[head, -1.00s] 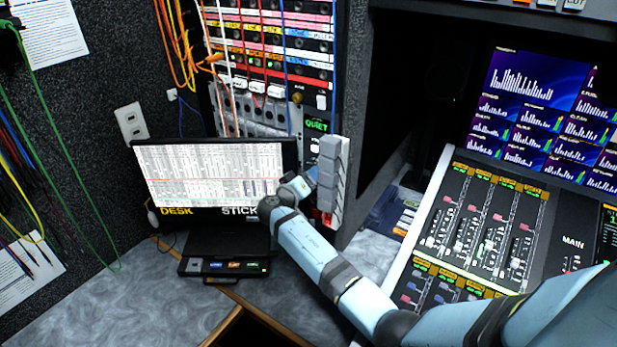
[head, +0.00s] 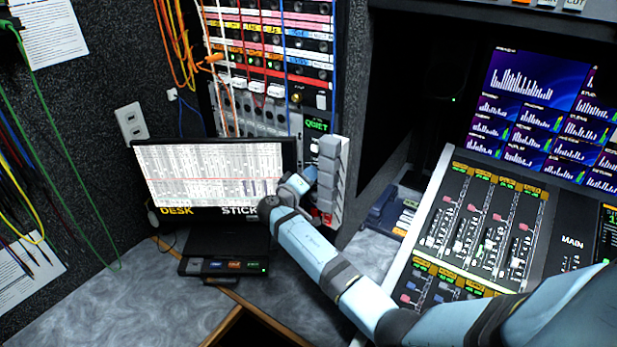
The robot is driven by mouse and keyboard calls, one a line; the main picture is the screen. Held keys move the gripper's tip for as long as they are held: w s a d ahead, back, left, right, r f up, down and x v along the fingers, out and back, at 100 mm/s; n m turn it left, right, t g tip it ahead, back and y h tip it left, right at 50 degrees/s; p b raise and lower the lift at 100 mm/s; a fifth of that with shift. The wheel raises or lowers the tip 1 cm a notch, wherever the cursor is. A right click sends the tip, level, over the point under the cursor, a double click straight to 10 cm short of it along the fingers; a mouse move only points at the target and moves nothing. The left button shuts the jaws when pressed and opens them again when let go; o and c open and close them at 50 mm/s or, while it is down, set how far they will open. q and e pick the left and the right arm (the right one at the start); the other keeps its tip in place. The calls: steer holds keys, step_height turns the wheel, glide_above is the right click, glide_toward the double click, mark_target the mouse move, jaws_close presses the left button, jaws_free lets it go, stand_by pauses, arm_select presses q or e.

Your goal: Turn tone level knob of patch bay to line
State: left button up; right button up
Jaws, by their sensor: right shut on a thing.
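The patch bay (head: 262,58) fills the rack at the upper middle, with several rows of jacks and labelled strips. A small gold knob (head: 296,98) shows at its lower right; which way it points is too small to read. My right gripper (head: 311,174) is below that knob and apart from it, by the panel under the green QUIET display (head: 316,125). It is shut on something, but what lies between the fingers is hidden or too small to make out. My left gripper is not in view.
A grey keyed unit (head: 333,180) stands just right of my right gripper. A monitor (head: 212,178) stands left of it, above a black box (head: 225,258). Orange, white, red and blue cords (head: 171,45) hang at the rack. A mixing desk (head: 480,225) is at the right.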

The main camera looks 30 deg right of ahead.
steer(key=shift+n+p, duration=0.95)
steer(key=shift+n, duration=2.15)
steer(key=o, duration=0.9)
steer(key=shift+a, duration=0.1)
steer(key=b+v, duration=0.2)
steer(key=v, duration=1.1)
steer(key=shift+s+a, duration=0.2)
steer(key=shift+a, duration=0.15)
steer(key=shift+f, duration=0.1)
